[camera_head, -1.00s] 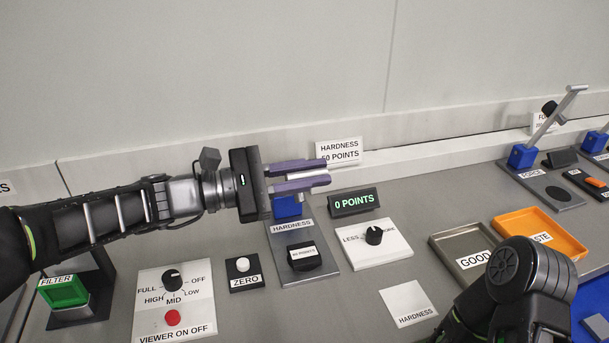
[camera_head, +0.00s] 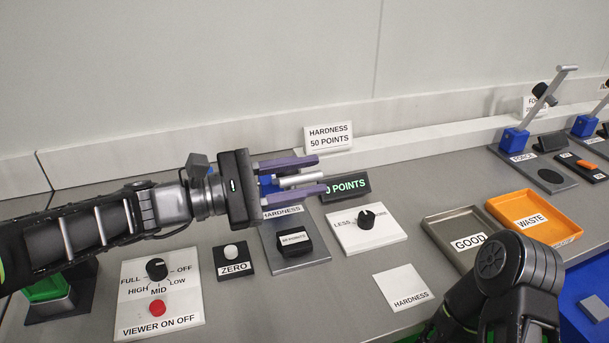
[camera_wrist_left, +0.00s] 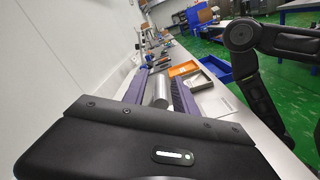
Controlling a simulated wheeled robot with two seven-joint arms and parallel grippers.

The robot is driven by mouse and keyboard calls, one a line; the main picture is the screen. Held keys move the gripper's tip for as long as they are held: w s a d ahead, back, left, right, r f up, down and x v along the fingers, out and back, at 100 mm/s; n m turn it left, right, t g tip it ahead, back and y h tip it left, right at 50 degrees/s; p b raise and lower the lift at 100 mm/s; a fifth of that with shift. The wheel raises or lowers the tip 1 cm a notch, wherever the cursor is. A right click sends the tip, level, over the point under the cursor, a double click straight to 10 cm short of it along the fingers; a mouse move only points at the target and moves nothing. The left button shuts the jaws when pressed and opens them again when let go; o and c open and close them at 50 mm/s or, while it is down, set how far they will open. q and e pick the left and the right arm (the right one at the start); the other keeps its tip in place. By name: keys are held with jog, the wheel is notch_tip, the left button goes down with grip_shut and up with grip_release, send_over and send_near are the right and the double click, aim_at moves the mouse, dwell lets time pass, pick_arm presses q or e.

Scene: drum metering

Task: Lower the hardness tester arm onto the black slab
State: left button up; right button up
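The hardness tester has a grey base plate (camera_head: 297,258) labelled HARDNESS and a blue block (camera_head: 266,184). My left gripper (camera_head: 322,174) is above the back of the tester, fingers apart. A grey round bar (camera_head: 302,180), apparently the tester arm's handle, lies between the fingers; it also shows in the left wrist view (camera_wrist_left: 160,91). Gaps show beside it in the head view; I cannot tell whether it touches a finger. The rest of the tester arm is hidden. My right gripper is out of view.
The display (camera_head: 345,187) reads 0 POINTS. A LESS/MORE knob panel (camera_head: 366,236) stands right of the plate, a ZERO button (camera_head: 233,258) left. GOOD (camera_head: 437,234) and WASTE (camera_head: 567,238) trays lie right. Another tester's arm (camera_head: 541,97) stands raised.

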pick_arm(q)
jog(key=shift+a, duration=0.1)
jog(key=v, duration=0.7)
jog(key=shift+s+a, duration=0.1)
jog(key=shift+a, duration=0.15)
jog(key=shift+c, duration=0.4)
